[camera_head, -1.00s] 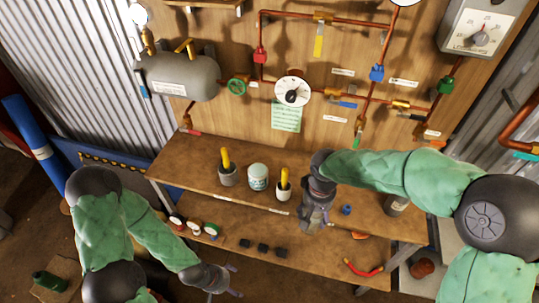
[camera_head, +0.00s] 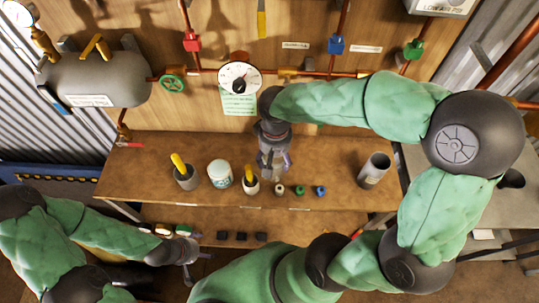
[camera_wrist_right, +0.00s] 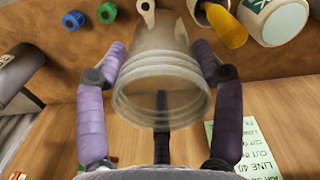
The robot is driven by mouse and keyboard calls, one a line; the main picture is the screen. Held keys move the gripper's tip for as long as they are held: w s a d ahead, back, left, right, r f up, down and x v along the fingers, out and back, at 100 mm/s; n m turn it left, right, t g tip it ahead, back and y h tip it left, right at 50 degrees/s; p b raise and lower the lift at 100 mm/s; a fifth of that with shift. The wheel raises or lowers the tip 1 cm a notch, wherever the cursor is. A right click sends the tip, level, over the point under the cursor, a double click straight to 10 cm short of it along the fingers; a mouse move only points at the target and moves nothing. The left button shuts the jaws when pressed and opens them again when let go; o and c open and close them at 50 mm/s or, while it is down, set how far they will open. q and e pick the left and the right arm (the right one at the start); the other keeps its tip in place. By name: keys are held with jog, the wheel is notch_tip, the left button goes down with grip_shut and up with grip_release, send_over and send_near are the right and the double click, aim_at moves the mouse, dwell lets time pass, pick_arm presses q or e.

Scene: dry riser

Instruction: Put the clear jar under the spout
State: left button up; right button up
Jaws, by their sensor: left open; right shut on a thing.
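My right gripper (camera_head: 272,158) is shut on the clear jar (camera_wrist_right: 162,80), in front of the board and over the workbench. In the right wrist view its purple fingers grip the jar from both sides, and the jar's ridged rim faces the lower part of the picture. In the head view the jar is small and mostly hidden by the gripper. A copper outlet (camera_head: 122,132) with a red lever hangs below the grey tank (camera_head: 95,80), left of the jar; I cannot tell whether it is the spout. My left gripper (camera_head: 190,262) is open and empty, low at the left.
On the workbench (camera_head: 140,165) stand a grey cup (camera_head: 186,178) holding a yellow-handled tool, a white labelled tub (camera_head: 220,174), a pale cup (camera_head: 251,186), small caps (camera_head: 300,190) and a grey cylinder (camera_head: 374,170). Copper pipes and a gauge (camera_head: 239,77) line the board.

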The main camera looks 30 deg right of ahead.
jog(key=shift+w+d+f+b, duration=0.5)
jog(key=shift+w+f, duration=0.6)
jog(key=shift+f, duration=0.55)
jog(key=shift+w+d+f+b, duration=0.3)
jog(key=shift+w+d+f, duration=0.35)
jog(key=shift+w+f, duration=0.7)
jog(key=shift+w+d+f+b, duration=0.4)
jog(key=shift+w+d+f, duration=0.3)
jog(key=shift+f, duration=1.25)
jog(key=shift+a+f, duration=0.1)
jog(key=o, duration=0.9)
jog(key=shift+f, duration=0.1)
jog(key=o, duration=0.4)
jog(key=shift+o, duration=0.2)
